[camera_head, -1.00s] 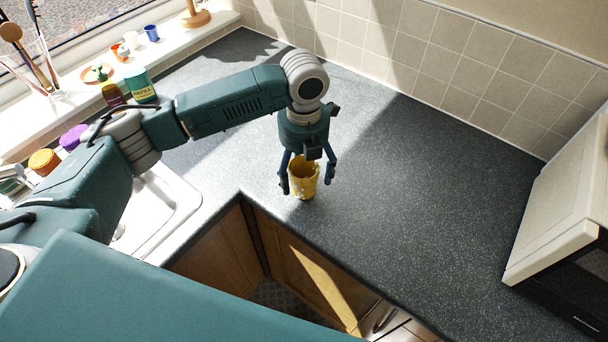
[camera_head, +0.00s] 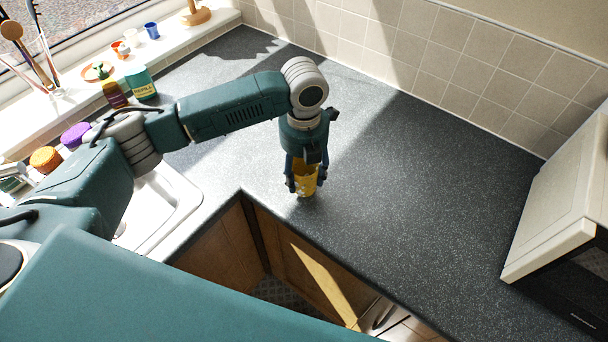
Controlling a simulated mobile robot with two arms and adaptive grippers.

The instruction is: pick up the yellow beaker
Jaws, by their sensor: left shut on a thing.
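The yellow beaker (camera_head: 306,183) stands upright on the dark speckled worktop (camera_head: 420,180), close to the inner corner of its front edge. My left gripper (camera_head: 306,184) points down over the beaker and is shut on it, with one finger on each side. The fingers and palm hide the beaker's upper part. The beaker's base looks to be at the worktop surface; I cannot tell whether there is a small gap. My right gripper is not in view.
A white sink (camera_head: 165,210) lies to the left. A microwave (camera_head: 560,220) stands at the right. A green bottle (camera_head: 140,84), a purple-lidded jar (camera_head: 76,135) and small cups line the window side. The worktop right of the gripper is clear.

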